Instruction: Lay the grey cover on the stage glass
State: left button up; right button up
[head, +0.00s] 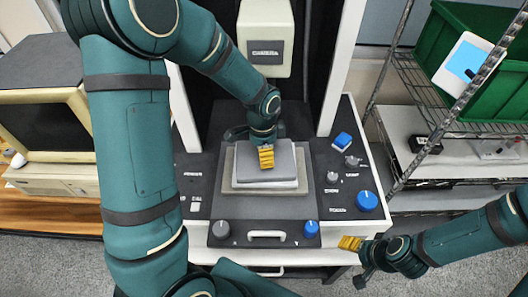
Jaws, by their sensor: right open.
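The grey cover (284,166) is a flat rectangular slab at the middle of the machine, in the head view. It appears to lie over the stage, with a pale layer showing along its front edge. A beige-rimmed plate (230,184) surrounds it; I cannot tell clearly which part is the stage glass. My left gripper (265,158) points down at the cover's middle, its yellow fingertips over or touching it. The gap between these fingers is hidden. My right gripper (350,243) is open and empty, beside the machine's front right corner, away from the cover.
Blue knobs (367,201) and grey knobs (222,229) stand on the dark panel around the stage. A white handle (266,234) is at the front. The white machine head (265,40) hangs behind. A wire rack with a green crate (470,60) is right; an old monitor (45,110) is left.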

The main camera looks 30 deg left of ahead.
pick_arm(q)
notch_tip(320, 180, up, 12)
jog(key=shift+a+f+p, duration=0.2)
jog(key=shift+p, duration=0.15)
jog(key=shift+s+d, duration=0.1)
dwell(0.4)
